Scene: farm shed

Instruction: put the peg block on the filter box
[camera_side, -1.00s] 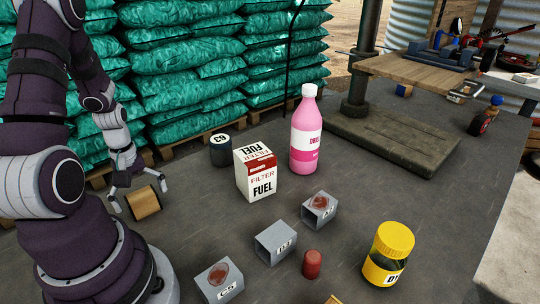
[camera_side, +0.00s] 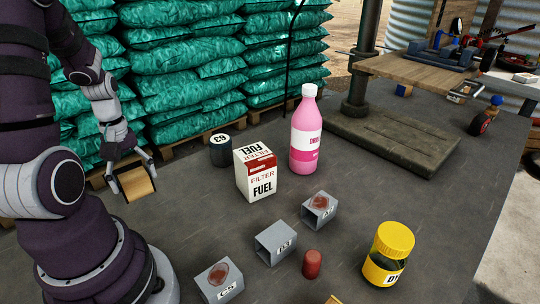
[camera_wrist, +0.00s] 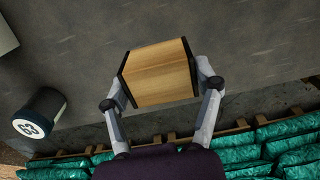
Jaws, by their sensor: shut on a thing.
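The peg block, a light wooden block with dark end faces, is between the fingers of my gripper (camera_side: 134,181) at the left of the side view. The wrist view shows the peg block (camera_wrist: 158,73) gripped from both sides by my gripper (camera_wrist: 165,88). The block appears raised a little above the table. The filter box (camera_side: 256,178), white and red with "FUEL FILTER" lettering, stands upright to the right of the gripper, apart from it. Its top face is bare.
A dark can marked 63 (camera_side: 220,151) stands behind the filter box, and a pink bottle (camera_side: 306,135) stands right of it. Grey open blocks (camera_side: 275,243), a red cylinder (camera_side: 312,264) and a yellow-lidded jar (camera_side: 388,255) are in front. Green sacks (camera_side: 185,70) line the back.

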